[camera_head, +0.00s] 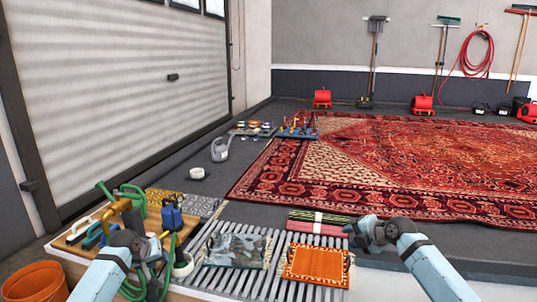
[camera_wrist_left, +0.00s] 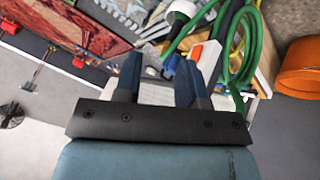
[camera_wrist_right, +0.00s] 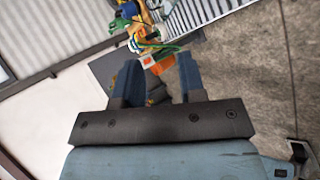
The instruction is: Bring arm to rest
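My left arm comes in at the lower left of the head view, with its gripper (camera_head: 152,246) in front of the wooden tray of tools. In the left wrist view the two blue fingers of this gripper (camera_wrist_left: 157,72) stand apart with nothing clearly between them. My right arm comes in at the lower right, with its gripper (camera_head: 358,234) beside the rolled red and green textiles (camera_head: 318,222). In the right wrist view its fingers (camera_wrist_right: 160,72) are also apart and the gap looks empty. Whether either gripper touches anything below cannot be told.
A wooden tray (camera_head: 75,238) holds a green hose and several tools. An orange cloth (camera_head: 316,266) and a grey patterned cloth (camera_head: 236,250) lie on a slatted grate. An orange bucket (camera_head: 35,282) stands at lower left. A large red rug (camera_head: 400,165) covers the floor beyond.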

